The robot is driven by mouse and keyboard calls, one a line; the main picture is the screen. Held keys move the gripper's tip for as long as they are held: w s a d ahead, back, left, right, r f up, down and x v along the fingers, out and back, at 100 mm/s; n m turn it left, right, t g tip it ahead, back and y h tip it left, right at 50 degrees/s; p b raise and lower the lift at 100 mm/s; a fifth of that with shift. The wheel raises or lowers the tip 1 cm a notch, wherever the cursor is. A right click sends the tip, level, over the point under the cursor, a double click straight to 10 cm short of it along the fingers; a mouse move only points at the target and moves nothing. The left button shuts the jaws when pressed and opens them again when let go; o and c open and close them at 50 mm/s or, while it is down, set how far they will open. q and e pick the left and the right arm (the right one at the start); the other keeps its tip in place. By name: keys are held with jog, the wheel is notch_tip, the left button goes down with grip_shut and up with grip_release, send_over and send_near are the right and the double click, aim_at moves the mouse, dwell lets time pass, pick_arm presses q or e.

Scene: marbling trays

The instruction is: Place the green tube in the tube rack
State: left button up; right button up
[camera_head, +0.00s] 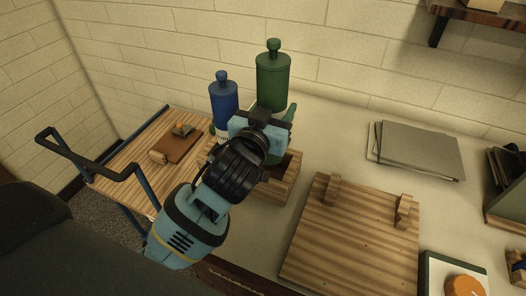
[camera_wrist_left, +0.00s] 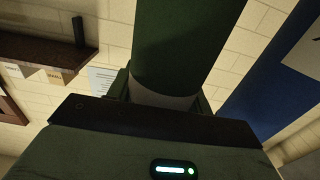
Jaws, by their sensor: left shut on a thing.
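The green tube (camera_head: 272,82) stands upright with its knobbed cap on top. My left gripper (camera_head: 268,118) is shut on it; the wrist view also shows the green tube (camera_wrist_left: 185,45) rising between the fingers. The wooden tube rack (camera_head: 284,187) is directly below the gripper. My gripper and wrist hide the tube's lower end and much of the rack, so I cannot tell whether the tube's end is inside a rack opening. The blue tube (camera_head: 223,98) stands upright just left of the green one; it also shows in the wrist view (camera_wrist_left: 270,85). My right gripper is out of view.
A wooden board (camera_head: 350,245) with two small wooden blocks lies right of the rack. Grey sheets (camera_head: 415,152) lie at the back right. The white table between rack and sheets is clear.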

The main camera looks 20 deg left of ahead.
pick_arm(q)
notch_tip(320, 180, down, 3)
jog(key=shift+r, duration=0.1)
jog(key=shift+f, duration=0.25)
notch_tip(320, 180, down, 5)
jog(key=shift+r+b, duration=0.1)
jog(key=shift+b, duration=0.5)
jog(key=o, duration=0.9)
jog(key=shift+o, duration=0.6)
